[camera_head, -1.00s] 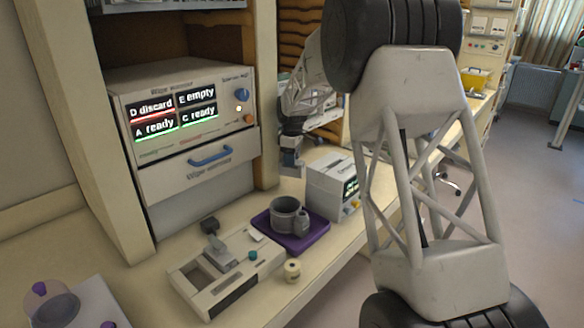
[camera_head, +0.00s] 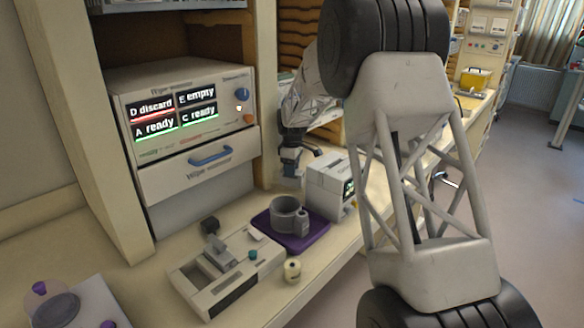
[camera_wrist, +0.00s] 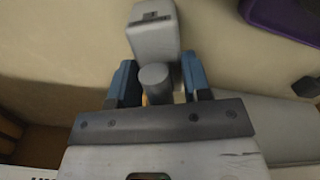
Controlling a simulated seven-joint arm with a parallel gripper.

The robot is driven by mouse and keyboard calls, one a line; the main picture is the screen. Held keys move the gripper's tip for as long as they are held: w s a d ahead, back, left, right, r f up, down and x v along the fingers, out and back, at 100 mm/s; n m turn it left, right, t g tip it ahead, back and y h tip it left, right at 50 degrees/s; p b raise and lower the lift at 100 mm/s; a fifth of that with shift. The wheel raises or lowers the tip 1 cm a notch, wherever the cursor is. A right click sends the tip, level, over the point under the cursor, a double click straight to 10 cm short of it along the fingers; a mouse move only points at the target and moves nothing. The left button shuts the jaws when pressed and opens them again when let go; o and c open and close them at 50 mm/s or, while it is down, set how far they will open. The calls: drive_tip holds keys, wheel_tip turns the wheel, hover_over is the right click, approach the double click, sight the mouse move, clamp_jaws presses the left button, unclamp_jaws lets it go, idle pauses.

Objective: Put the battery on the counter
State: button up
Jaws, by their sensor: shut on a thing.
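My gripper (camera_wrist: 160,88) has its blue fingers on either side of a grey cylindrical stub. The stub joins a light grey block with a dark slot, which I take to be the battery (camera_wrist: 153,38). In the head view my gripper (camera_head: 290,158) points down beside the cabinet, at the back of the counter (camera_head: 335,262). The battery is small there and partly hidden by the gripper. The counter is beige and lies below the battery in the wrist view. I cannot tell whether the battery touches it.
A purple tray (camera_head: 318,237) with a grey mug (camera_head: 286,216) is in front of my gripper. A white box with a screen (camera_head: 328,184) stands to its right. A grey device (camera_head: 212,290) and a small cream roll (camera_head: 292,271) are nearer. The labelled warmer (camera_head: 185,110) stands at left.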

drive_tip(key=shift+f, duration=0.3)
drive_tip(key=o, duration=1.2)
drive_tip(key=shift+f, duration=0.1)
wheel_tip(320, 180, up, 13)
drive_tip(key=shift+r, duration=0.2)
drive_tip(key=shift+s, duration=0.1)
idle(0.5)
